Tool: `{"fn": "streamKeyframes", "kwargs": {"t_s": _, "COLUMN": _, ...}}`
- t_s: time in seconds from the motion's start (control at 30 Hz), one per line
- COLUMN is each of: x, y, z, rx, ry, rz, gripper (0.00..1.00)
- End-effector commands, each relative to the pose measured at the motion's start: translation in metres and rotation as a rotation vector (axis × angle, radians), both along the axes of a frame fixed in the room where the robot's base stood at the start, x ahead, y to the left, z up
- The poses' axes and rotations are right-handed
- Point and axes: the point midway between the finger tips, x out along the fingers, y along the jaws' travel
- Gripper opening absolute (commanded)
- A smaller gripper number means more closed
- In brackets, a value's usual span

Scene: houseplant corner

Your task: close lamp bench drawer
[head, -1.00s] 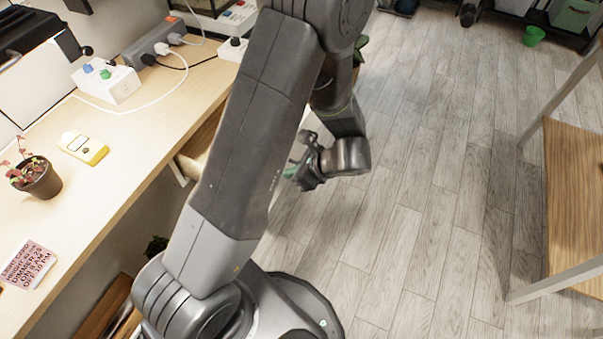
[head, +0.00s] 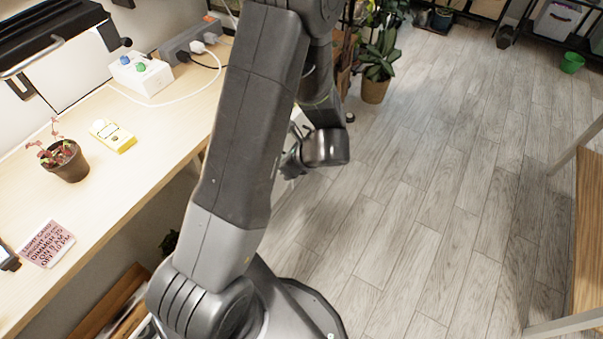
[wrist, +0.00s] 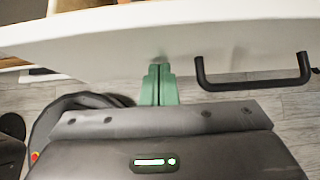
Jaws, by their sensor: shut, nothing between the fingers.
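The drawer shows in the wrist view as a white front panel (wrist: 110,55) with a black bar handle (wrist: 255,82) at the right. My gripper (wrist: 158,72) is shut and empty. Its green fingertips point at the panel, left of the handle and apart from it. They are at or very near the panel; I cannot tell if they touch. In the head view my gripper (head: 284,166) is low beside the lamp bench (head: 150,170), beyond my arm. My arm hides most of the drawer there, so how far it stands out is unclear.
On the bench are a potted red plant (head: 66,162), a yellow device (head: 112,136), a pink card (head: 46,243), a white box with knobs (head: 140,73) and a power strip (head: 190,42). A potted plant (head: 375,88) stands on the floor. The floor at right is open up to a wooden table (head: 588,220).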

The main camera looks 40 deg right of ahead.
Motion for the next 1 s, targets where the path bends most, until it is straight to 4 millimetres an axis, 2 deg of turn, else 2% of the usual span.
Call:
{"fn": "streamKeyframes", "kwargs": {"t_s": 0.03, "x": 0.015, "y": 0.006, "z": -0.001, "rx": -0.001, "ry": 0.000, "rz": 0.008, "gripper": 0.00}}
{"fn": "streamKeyframes", "kwargs": {"t_s": 0.2, "x": 0.058, "y": 0.020, "z": -0.001, "rx": -0.001, "ry": 0.000, "rz": 0.007, "gripper": 0.00}}
{"fn": "streamKeyframes", "kwargs": {"t_s": 0.5, "x": 0.115, "y": 0.038, "z": 0.000, "rx": -0.001, "ry": 0.000, "rz": 0.004, "gripper": 0.00}}
{"fn": "streamKeyframes", "kwargs": {"t_s": 0.7, "x": 0.135, "y": 0.044, "z": 0.000, "rx": 0.000, "ry": -0.001, "rz": 0.001, "gripper": 0.00}}
{"fn": "streamKeyframes", "kwargs": {"t_s": 1.0, "x": 0.143, "y": 0.046, "z": 0.001, "rx": 0.001, "ry": -0.003, "rz": 0.000, "gripper": 0.00}}
